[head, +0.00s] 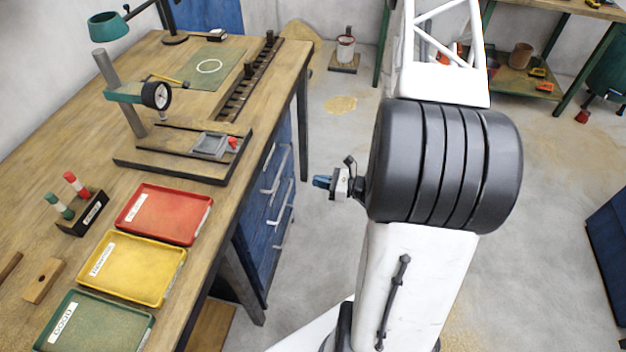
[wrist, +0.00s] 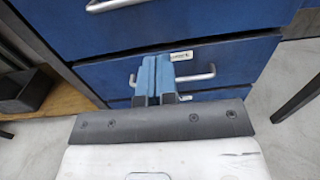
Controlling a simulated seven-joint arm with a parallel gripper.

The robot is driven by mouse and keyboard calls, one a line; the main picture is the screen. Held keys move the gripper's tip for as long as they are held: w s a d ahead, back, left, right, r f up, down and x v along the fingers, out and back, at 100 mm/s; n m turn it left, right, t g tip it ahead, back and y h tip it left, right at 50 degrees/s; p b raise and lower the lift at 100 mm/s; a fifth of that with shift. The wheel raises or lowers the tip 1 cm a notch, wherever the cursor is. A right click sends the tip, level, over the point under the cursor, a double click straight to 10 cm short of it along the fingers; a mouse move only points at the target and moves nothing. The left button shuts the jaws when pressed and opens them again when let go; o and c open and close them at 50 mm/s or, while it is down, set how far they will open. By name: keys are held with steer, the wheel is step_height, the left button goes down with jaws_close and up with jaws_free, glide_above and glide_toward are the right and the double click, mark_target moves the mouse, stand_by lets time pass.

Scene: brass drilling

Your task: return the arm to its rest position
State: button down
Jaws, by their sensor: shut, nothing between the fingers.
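My gripper (head: 323,181) shows in the head view to the right of the workbench, off the tabletop and over the floor area. Its blue fingers point left toward the bench's drawer side. In the wrist view my gripper (wrist: 155,75) has its two blue fingers together, shut with nothing between them. Behind them are the blue drawers (wrist: 215,55) with metal handles. My gripper appears apart from the drawers, though the exact gap is hard to tell.
The wooden workbench (head: 205,255) holds a red tray (head: 165,213), a yellow tray (head: 130,268), a green tray (head: 95,325) and a dial gauge stand (head: 107,65). The blue drawer unit (head: 262,235) has protruding handles. Grey floor (head: 300,265) lies open beside the bench.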

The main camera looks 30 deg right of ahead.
steer(key=shift+s+d, duration=0.1)
steer(key=shift+s, duration=0.05)
stand_by(0.6)
steer(key=s+a+r+n+g, duration=0.2)
steer(key=a+r+n+g, duration=0.55)
steer(key=r, duration=0.35)
steer(key=s+a+r+n+g, duration=0.2)
steer(key=a+r+n+g, duration=0.5)
steer(key=r, duration=0.4)
steer(key=s+a+r+n+t+h, duration=0.2)
steer(key=s+a+r+n+h, duration=0.1)
steer(key=s+r+n+h, duration=0.3)
steer(key=s+a+r+n+t+h, duration=0.2)
steer(key=s+r+n+h, duration=0.4)
steer(key=r, duration=0.8)
steer(key=shift+s+a+h, duration=0.45)
steer(key=shift+s+h, duration=0.05)
steer(key=shift+s, duration=1.4)
steer(key=shift+n, duration=0.25)
